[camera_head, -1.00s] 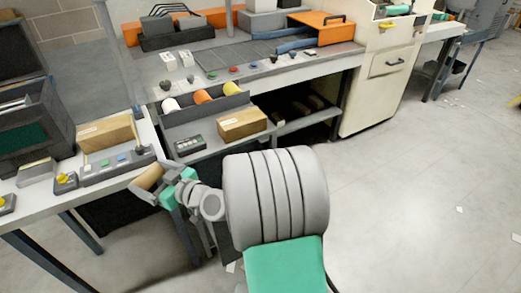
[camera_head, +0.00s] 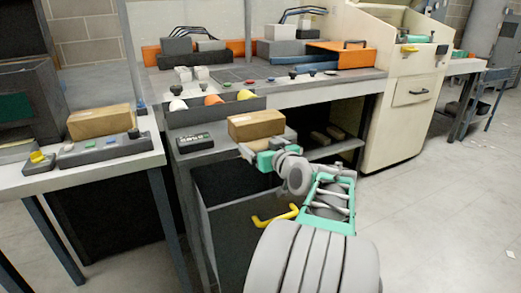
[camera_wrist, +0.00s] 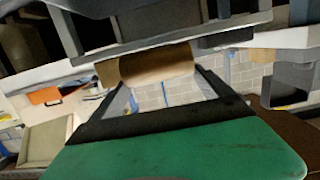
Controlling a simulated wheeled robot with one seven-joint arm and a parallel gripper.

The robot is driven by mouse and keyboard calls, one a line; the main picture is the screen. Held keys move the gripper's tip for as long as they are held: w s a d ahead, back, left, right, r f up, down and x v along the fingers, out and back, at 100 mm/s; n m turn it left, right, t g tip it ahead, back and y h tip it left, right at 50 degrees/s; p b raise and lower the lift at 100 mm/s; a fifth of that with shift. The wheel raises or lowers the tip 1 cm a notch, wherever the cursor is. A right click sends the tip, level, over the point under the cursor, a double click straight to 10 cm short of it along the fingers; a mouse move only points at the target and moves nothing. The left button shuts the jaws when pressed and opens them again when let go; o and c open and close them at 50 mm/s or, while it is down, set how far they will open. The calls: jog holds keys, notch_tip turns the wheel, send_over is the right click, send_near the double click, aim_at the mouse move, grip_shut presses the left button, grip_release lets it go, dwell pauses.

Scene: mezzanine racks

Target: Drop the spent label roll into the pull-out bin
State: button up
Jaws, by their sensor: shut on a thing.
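My gripper (camera_head: 250,153) is in front of the bench's lower shelf, just below a cardboard box in the head view. In the wrist view the brown cardboard label roll (camera_wrist: 157,65) lies across between the tips of the two fingers, and the gripper is shut on it. In the head view the roll is hard to tell apart from the box behind it. The dark pull-out bin (camera_head: 238,213) is below my gripper under the bench, with a yellow handle (camera_head: 275,217) at its front. My arm covers part of the bin, and its inside is too dark to read.
The cardboard box (camera_head: 257,125) and a small dark keypad (camera_head: 195,142) sit on the shelf close to my gripper. A side table (camera_head: 80,170) with a control strip stands at left. A cream cabinet (camera_head: 405,115) stands at right. The floor at right is open.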

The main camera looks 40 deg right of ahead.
notch_tip(320, 180, down, 4)
jog(key=shift+f+b, duration=0.25)
jog(key=shift+b, duration=0.65)
jog(key=o, duration=1.1)
jog(key=p+v, duration=0.1)
jog(key=v, duration=0.6)
jog(key=shift+s+a, duration=0.15)
jog(key=shift+s, duration=0.2)
